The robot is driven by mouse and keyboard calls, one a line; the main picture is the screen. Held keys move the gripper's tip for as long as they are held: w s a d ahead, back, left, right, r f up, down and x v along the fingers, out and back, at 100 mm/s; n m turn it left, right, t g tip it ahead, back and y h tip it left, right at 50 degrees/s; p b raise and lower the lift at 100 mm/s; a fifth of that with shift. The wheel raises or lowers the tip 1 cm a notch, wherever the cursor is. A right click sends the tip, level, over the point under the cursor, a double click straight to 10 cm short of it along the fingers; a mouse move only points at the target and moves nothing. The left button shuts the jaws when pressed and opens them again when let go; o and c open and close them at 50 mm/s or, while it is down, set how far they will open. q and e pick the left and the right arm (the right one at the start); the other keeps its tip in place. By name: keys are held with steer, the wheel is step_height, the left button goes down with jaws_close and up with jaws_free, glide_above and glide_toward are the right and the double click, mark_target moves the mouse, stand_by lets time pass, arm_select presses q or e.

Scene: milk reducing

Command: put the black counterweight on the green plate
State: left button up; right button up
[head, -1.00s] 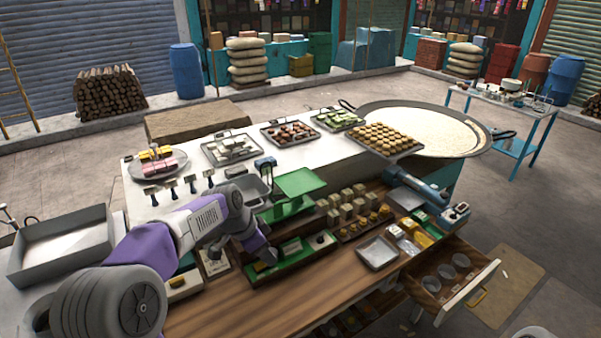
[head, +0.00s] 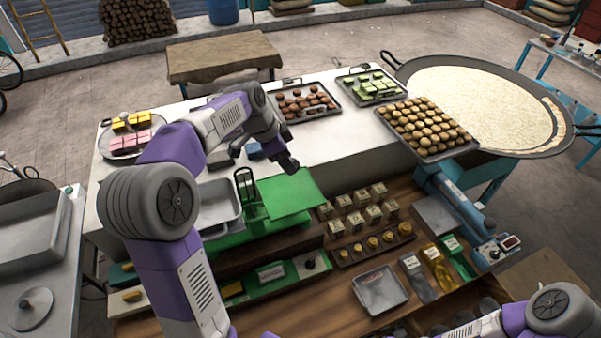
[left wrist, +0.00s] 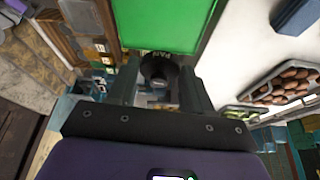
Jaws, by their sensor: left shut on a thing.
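The green plate (head: 290,193) is a flat square pan on the green scale. It fills the top of the left wrist view (left wrist: 165,22). My left gripper (head: 288,164) is above the back edge of the plate in the head view. In the left wrist view its two fingers (left wrist: 160,88) are shut on the black counterweight (left wrist: 159,68), a dark round piece with pale lettering. It shows beside the plate's edge there; its height above the plate is hard to judge. In the head view it is hard to tell from the dark fingertips. My right gripper is out of view.
Sweets trays (head: 305,103) and a large pan (head: 480,105) are behind.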

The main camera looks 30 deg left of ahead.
arm_select(q)
glide_above(291, 191)
steer(key=s+a, duration=0.1)
steer(key=f, duration=0.4)
steer(key=shift+s+f, duration=0.2)
steer(key=shift+f, duration=0.1)
steer(key=shift+w+f, duration=0.15)
steer(key=shift+f, duration=1)
steer(key=shift+w+f, duration=0.1)
steer(key=shift+f, duration=1.05)
steer(key=shift+f, duration=0.1)
steer(key=o, duration=1.2)
steer(key=v, duration=1.2)
steer(key=shift+s, duration=0.1)
